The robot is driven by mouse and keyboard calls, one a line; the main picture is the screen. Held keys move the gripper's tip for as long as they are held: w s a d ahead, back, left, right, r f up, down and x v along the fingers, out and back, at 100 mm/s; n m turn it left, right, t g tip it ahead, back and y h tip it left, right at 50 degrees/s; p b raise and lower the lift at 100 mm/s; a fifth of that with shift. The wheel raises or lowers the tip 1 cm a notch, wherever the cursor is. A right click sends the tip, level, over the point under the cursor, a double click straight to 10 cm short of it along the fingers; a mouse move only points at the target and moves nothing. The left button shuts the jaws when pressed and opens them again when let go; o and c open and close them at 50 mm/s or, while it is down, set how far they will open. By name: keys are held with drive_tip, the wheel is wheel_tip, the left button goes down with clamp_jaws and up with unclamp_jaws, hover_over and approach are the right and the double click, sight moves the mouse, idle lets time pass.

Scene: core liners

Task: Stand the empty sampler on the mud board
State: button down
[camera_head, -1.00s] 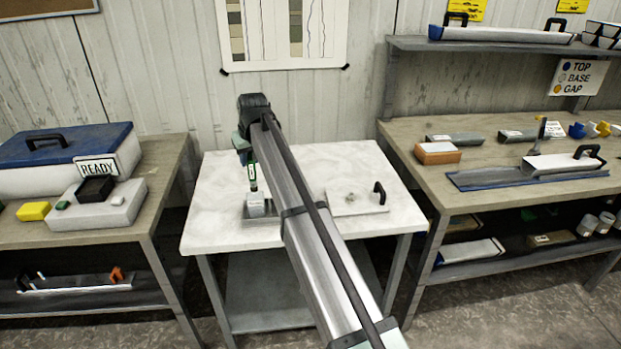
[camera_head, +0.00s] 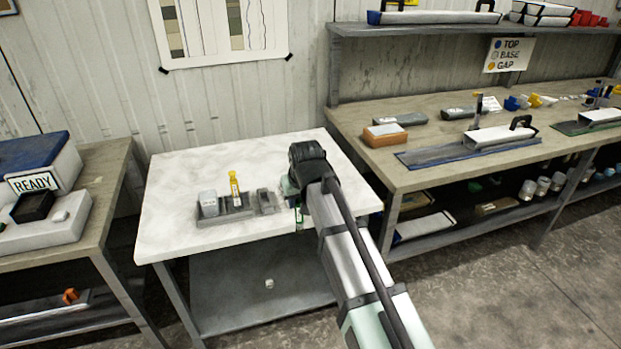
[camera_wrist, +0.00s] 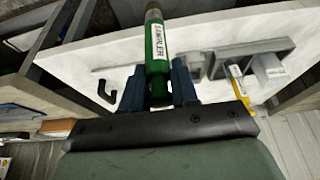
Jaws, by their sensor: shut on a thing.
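My gripper (camera_wrist: 160,90) is shut on the green sampler (camera_wrist: 158,50), which carries a white SAMPLER label. In the head view a little of the sampler (camera_head: 299,214) shows below my gripper, over the right part of the white table (camera_head: 180,165). The mud board is hidden behind my arm in the head view. In the wrist view a black handle (camera_wrist: 106,92), probably the board's, shows left of my gripper.
A bench (camera_head: 370,150) with core liners stands close on the right. The table's left and back areas are clear.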

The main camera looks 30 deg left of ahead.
drive_tip(key=w+d+f+m+h, duration=0.1)
drive_tip(key=w+d+f+m, duration=0.15)
drive_tip(key=d, duration=1.45)
drive_tip(key=w+d+f+m+t+h, duration=0.1)
drive_tip(key=w+d+f+m, duration=0.15)
drive_tip(key=d, duration=1.35)
drive_tip(key=w+d+f+m+h, duration=0.1)
drive_tip(key=w+d+m, duration=0.2)
drive_tip(key=d, duration=1.4)
drive_tip(key=w+a+r+n+g+y, duration=0.1)
drive_tip(key=w+a+r+n, duration=0.35)
drive_tip(key=a, duration=1.45)
drive_tip(key=w+a+r+n+y, duration=0.15)
drive_tip(key=w+a+r, duration=0.5)
drive_tip(key=a, duration=1.25)
drive_tip(key=w+a+r+n+g+y, duration=0.1)
drive_tip(key=w+a+r+n, duration=0.45)
drive_tip(key=a, duration=1.35)
wheel_tip(320, 180, down, 12)
drive_tip(key=w+a+n, duration=0.1)
drive_tip(key=shift+w, duration=0.3)
drive_tip(key=shift+f+y, duration=0.2)
drive_tip(key=shift+y, duration=0.05)
drive_tip(key=c, duration=0.8)
unclamp_jaws()
drive_tip(key=shift+g, duration=0.3)
drive_tip(key=shift+c, duration=0.2)
